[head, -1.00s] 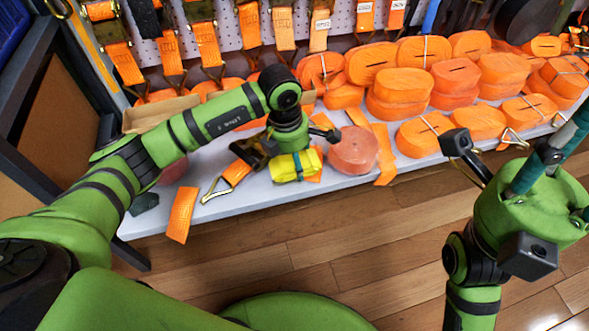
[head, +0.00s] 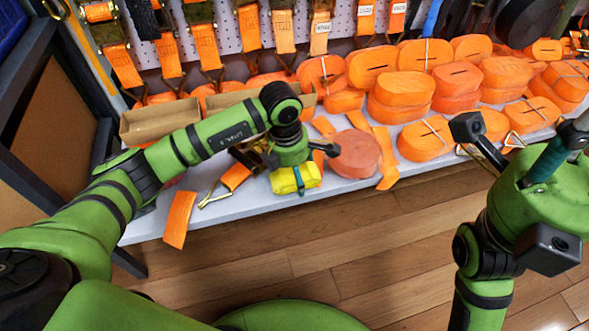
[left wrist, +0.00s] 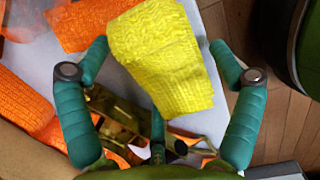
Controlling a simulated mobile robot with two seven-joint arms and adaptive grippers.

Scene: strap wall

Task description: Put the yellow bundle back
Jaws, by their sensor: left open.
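The yellow bundle (head: 308,177) lies near the front edge of the grey shelf (head: 235,203), partly covered by my left gripper (head: 298,178). In the left wrist view the yellow bundle (left wrist: 165,55) is a ribbed, folded strap. It reaches in between the teal fingers of my left gripper (left wrist: 158,82), which stand spread on both sides of it. The left gripper is open; I cannot tell whether a finger touches the bundle. My right gripper (head: 520,150) is at the right, in front of the shelf and away from the bundle; its finger opening is unclear.
A pink-red roll (head: 355,154) sits just right of the bundle. An open cardboard tray (head: 160,122) stands behind my left arm. Stacked orange bundles (head: 400,88) fill the shelf's back and right. Loose orange straps with metal hooks (head: 180,220) lie left. Wood floor (head: 330,260) in front is clear.

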